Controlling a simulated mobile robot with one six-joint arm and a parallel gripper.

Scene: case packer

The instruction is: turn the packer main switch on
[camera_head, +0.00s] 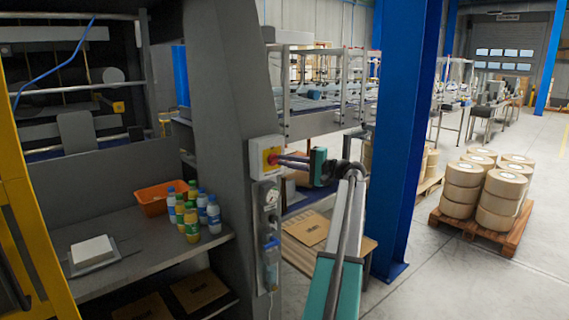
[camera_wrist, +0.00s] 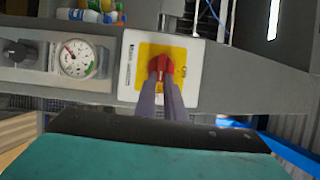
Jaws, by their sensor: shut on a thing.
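The packer main switch (camera_head: 265,157) is a white box with a yellow plate and a red knob, mounted on the grey machine column. In the wrist view the yellow plate (camera_wrist: 182,73) is behind the red knob (camera_wrist: 161,66). My gripper (camera_head: 276,159) reaches the switch from the right in the head view. In the wrist view the two fingers of my gripper (camera_wrist: 162,82) are shut on the red knob, one on each side. The fingertips hide part of the knob, and its exact turn angle is hard to tell.
Below the switch is a panel with a gauge (camera_head: 270,196), also left of it in the wrist view (camera_wrist: 76,58). Bottles (camera_head: 192,215) and an orange bin (camera_head: 163,197) stand on the grey shelf (camera_head: 140,258). A blue post (camera_head: 403,140) rises right of my arm.

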